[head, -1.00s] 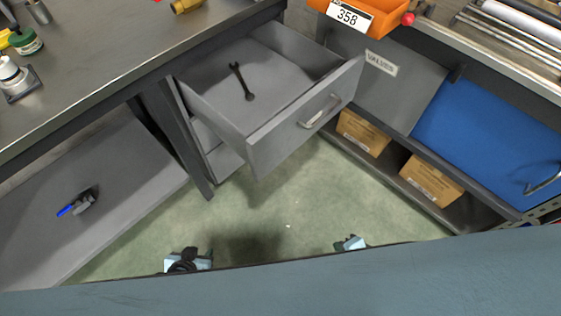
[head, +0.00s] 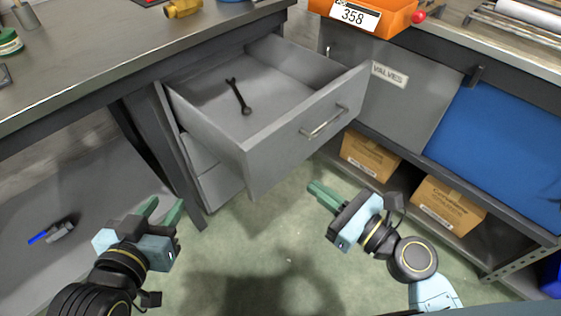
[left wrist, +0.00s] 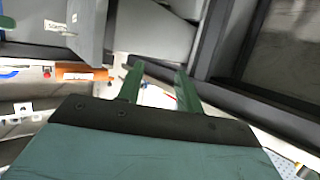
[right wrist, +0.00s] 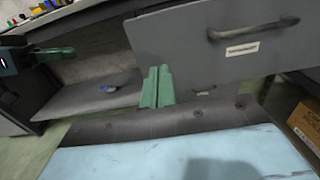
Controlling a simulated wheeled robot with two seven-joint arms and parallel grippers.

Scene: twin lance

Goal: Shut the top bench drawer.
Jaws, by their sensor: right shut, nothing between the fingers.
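The top bench drawer (head: 280,150) is pulled well out from under the bench, with a dark wrench (head: 239,97) lying inside. Its bar handle (head: 325,122) is on the front panel. My right gripper (head: 316,190) is shut and empty, below and in front of the drawer front. In the right wrist view the drawer front (right wrist: 200,50) with its handle (right wrist: 252,29) stands beyond the shut fingers (right wrist: 157,87). My left gripper (head: 163,207) is open and empty, left of the drawer and lower. Its parted fingers (left wrist: 158,85) show in the left wrist view.
A lower drawer (head: 220,183) sits beneath the top one. To the right are a grey panel marked VALVES (head: 405,100), a blue panel (head: 510,150) and cardboard boxes (head: 370,157) on a low shelf. Green floor (head: 260,230) in front is clear.

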